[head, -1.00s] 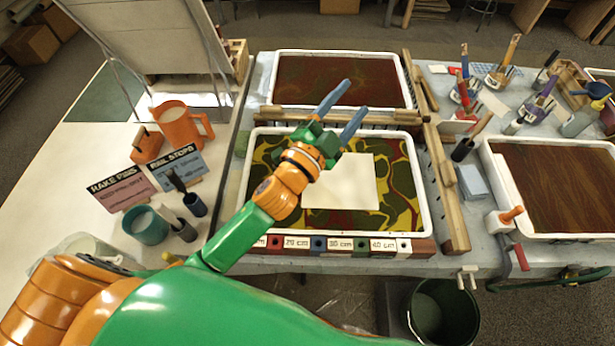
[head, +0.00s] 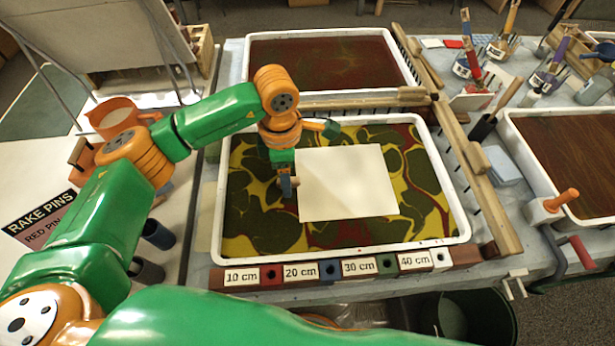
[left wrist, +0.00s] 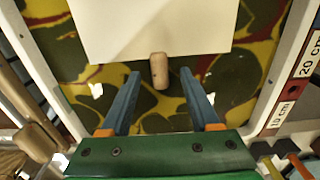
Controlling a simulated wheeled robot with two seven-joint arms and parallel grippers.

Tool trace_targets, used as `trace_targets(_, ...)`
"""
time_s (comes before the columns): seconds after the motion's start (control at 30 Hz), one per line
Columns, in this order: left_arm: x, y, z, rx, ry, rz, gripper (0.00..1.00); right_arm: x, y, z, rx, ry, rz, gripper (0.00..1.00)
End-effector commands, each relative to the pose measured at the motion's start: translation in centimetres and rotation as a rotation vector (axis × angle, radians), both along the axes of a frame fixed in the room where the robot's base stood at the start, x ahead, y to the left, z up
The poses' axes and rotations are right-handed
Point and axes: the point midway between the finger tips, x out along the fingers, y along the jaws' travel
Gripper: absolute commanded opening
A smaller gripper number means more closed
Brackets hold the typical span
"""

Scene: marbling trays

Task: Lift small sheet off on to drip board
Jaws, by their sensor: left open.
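A small cream sheet (head: 348,182) lies flat in the near white tray (head: 340,247), over a yellow, green and red marbled bath. A short wooden peg (left wrist: 160,72) is at the sheet's edge in the left wrist view. My left gripper (head: 287,187) points down at the sheet's left edge in the head view. In the left wrist view its two blue fingers (left wrist: 160,80) are open, one on each side of the peg, with gaps between. I cannot tell the fingertips' exact height. My right gripper is not in view.
A pale slanted board (head: 90,40) stands at the upper left. A far tray (head: 330,92) holds a dark red bath. Wooden rails with pins flank the near tray. A ruler strip (head: 320,271) runs along its front. An orange jug (head: 120,117) stands left, near my arm.

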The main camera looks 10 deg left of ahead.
Motion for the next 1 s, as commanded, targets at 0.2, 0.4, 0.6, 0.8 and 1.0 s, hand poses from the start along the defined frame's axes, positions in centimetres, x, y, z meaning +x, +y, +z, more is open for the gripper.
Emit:
trace_targets(0.2, 0.0, 0.0, -1.1, -0.002, -0.002, -0.001, 0.62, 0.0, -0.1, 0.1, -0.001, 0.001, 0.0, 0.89)
trace_targets(0.4, 0.0, -0.1, -1.1, -0.003, -0.001, -0.001, 0.3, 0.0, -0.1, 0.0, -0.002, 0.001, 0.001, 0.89)
trace_targets(0.6, 0.0, -0.1, -1.1, -0.003, -0.001, -0.001, 0.0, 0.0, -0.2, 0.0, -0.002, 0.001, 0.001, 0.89)
trace_targets(0.8, 0.0, -0.1, -1.1, -0.004, -0.001, -0.001, 0.0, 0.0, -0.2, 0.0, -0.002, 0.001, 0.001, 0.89)
trace_targets(1.0, 0.1, -0.1, 1.3, -0.004, -0.007, -0.002, 0.0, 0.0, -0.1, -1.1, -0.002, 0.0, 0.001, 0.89)
